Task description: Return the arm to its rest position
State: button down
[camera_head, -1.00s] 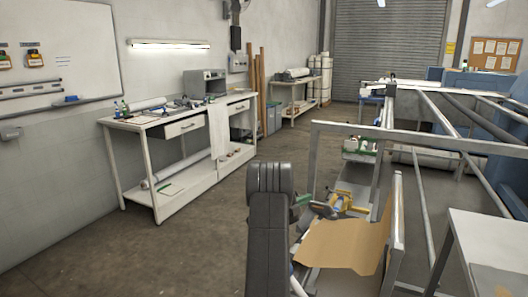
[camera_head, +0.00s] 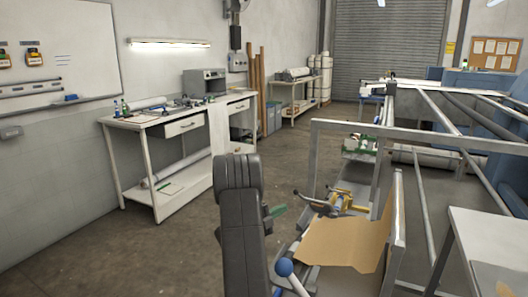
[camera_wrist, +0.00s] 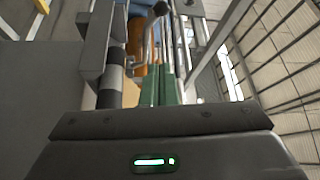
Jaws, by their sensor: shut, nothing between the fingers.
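My arm (camera_head: 240,215) is a dark grey column in the lower middle of the head view, leaning slightly. The green fingers of my gripper (camera_head: 279,211) show just right of the arm, above the floor. In the wrist view my gripper (camera_wrist: 161,72) points away from the camera, its two green fingers together with nothing between them. A machine frame with rollers and an orange part (camera_wrist: 136,38) lies beyond the fingers in the wrist view; how close they are is hard to tell.
Right of my arm are a blue-knobbed lever (camera_head: 285,267), a tan sheet (camera_head: 345,240), a yellow clamp-like part (camera_head: 349,202) and a grey metal frame (camera_head: 420,137). A white workbench (camera_head: 150,126) stands along the left wall. The floor (camera_head: 110,248) between bench and arm is clear.

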jog(key=p+x, duration=0.1)
jog(key=x, duration=1)
jog(key=shift+w+d, duration=0.1)
jog(key=shift+d, duration=0.05)
jog(key=s+d+r+m+y, duration=0.1)
jog(key=s+d+r+m, duration=0.1)
jog(key=d, duration=0.6)
jog(key=s+d+r+m+g+y+b, duration=0.1)
jog(key=s+d+r, duration=0.2)
jog(key=s+d, duration=0.2)
jog(key=shift+s+d+r+m, duration=0.3)
jog(key=shift+d+m, duration=0.1)
jog(key=shift+d, duration=1.2)
